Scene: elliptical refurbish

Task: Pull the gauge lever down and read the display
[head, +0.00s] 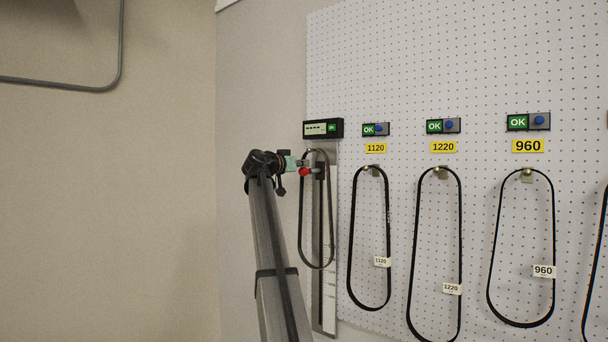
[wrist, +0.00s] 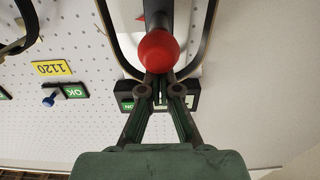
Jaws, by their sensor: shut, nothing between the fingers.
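The gauge has a black display box (head: 322,129) at its top, with a pale screen showing what look like dashes and a small green label. A red ball knob (head: 305,172) marks the gauge lever, near the top of the vertical rail (head: 330,290). A black belt (head: 300,225) hangs around the gauge. My gripper (head: 294,166) is just left of the knob. In the wrist view, which is upside down, the shut fingertips (wrist: 159,82) meet right at the red knob (wrist: 158,50); I cannot tell whether they touch it. The fingers partly hide the display (wrist: 180,97).
A white pegboard (head: 470,60) holds several hanging belts, such as the 1120 belt (head: 351,250) and 960 belt (head: 490,250), under yellow labels and green OK boxes with blue buttons. A bare wall (head: 110,200) is at the left.

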